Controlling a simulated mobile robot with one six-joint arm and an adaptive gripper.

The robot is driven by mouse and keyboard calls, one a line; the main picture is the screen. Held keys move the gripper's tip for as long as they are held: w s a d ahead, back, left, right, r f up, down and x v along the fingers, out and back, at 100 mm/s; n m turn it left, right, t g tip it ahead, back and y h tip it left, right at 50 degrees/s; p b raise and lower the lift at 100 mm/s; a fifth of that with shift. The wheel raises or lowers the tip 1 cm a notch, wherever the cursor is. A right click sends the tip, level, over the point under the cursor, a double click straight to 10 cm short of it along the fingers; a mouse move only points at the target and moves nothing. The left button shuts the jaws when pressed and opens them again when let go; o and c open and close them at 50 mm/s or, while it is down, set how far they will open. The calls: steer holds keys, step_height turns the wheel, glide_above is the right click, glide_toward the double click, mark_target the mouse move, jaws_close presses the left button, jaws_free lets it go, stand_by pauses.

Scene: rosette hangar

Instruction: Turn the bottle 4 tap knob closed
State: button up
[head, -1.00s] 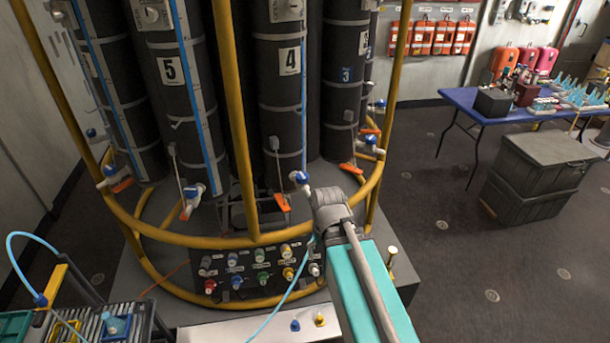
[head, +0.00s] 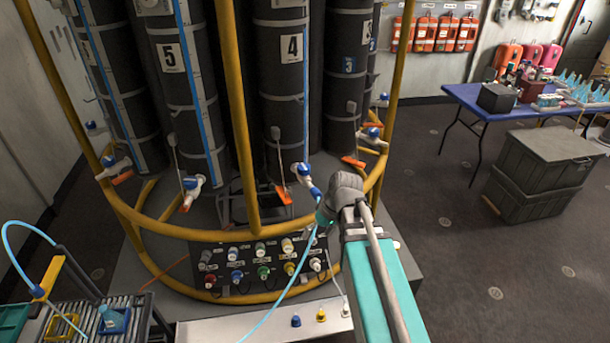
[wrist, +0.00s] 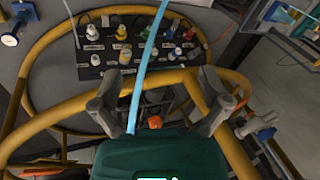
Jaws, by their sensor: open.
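Bottle 4 (head: 280,90) is a tall dark cylinder with a white "4" label in the head view. Its tap (head: 303,175) is white with a blue knob and sits low at the bottle's front, just above the yellow ring rail. An orange lever (head: 284,195) hangs beside it. My gripper (head: 322,213) is close to the right of and below this tap, partly hidden by my wrist. In the wrist view my gripper (wrist: 165,103) is open, its fingers spread, with a light blue hose crossing between them. I cannot make out the knob between the fingers there.
The yellow ring rail (head: 200,233) and upright post (head: 240,120) stand around the bottles. A connector panel (head: 262,268) is below. Bottle 5 (head: 190,95) stands to the left, with its own tap. Grey crates (head: 540,170) and a blue table (head: 470,105) are right; floor between is clear.

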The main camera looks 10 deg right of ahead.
steer(key=w+d+n+t+y+b, duration=0.1)
steer(key=w+n+y+b, duration=0.25)
steer(key=w, duration=0.25)
steer(key=n+t+y+b, duration=0.6)
steer(key=n+y, duration=0.1)
steer(key=y, duration=0.2)
glide_toward(305, 169)
steer(key=d, duration=0.4)
steer(key=shift+f, duration=0.45)
steer(key=shift+a, duration=0.15)
steer(key=x, duration=1.3)
steer(key=shift+a+f, duration=0.1)
steer(key=shift+a, duration=0.2)
steer(key=c, duration=1.2)
steer(key=shift+o, duration=0.2)
